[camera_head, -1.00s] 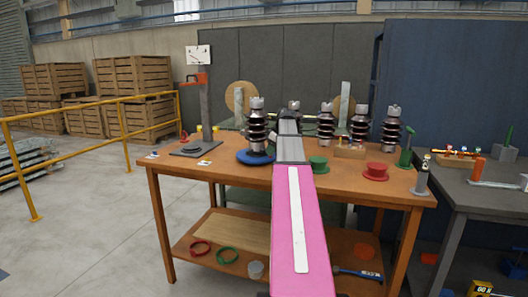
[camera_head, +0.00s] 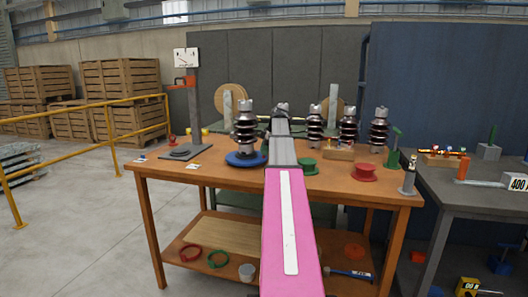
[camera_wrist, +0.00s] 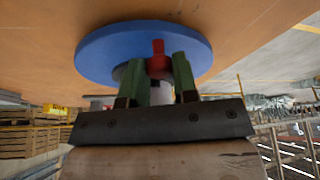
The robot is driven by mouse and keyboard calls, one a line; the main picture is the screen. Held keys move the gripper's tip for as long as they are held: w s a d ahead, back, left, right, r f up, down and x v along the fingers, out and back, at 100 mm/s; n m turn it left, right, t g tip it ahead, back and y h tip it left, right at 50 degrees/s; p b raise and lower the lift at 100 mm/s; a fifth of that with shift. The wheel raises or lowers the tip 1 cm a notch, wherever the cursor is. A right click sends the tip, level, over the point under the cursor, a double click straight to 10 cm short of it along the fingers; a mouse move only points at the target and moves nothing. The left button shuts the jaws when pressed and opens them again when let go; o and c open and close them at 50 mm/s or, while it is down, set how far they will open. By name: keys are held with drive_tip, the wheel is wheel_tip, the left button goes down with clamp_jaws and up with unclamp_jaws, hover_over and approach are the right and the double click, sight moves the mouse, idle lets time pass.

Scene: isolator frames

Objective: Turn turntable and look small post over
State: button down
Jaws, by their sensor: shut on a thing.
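The blue turntable (camera_head: 240,161) lies on the wooden table. A dark ribbed post with a grey cap (camera_head: 245,125) stands upright on it. My gripper's fingers are hidden in the head view behind my pink and grey arm. In the wrist view the blue disc (camera_wrist: 100,55) shows at the top, with my green-fingered gripper (camera_wrist: 158,72) against it. The fingers are shut on a red piece (camera_wrist: 158,62) at the turntable. A pale cylinder (camera_wrist: 161,93) shows between the fingers; I cannot tell what it is. The post is not clearly visible there.
More ribbed posts (camera_head: 349,127) stand at the table's back right. A green spool (camera_head: 308,167) and a red spool (camera_head: 364,173) sit right of my arm. A gauge stand (camera_head: 193,110) is at the left.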

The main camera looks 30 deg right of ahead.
drive_tip(key=shift+w+d, duration=0.1)
idle(0.3)
drive_tip(key=c, duration=0.9)
unclamp_jaws()
drive_tip(key=shift+r, duration=0.1)
drive_tip(key=v, duration=1)
drive_tip(key=shift+d+r, duration=0.15)
drive_tip(key=shift+r, duration=0.15)
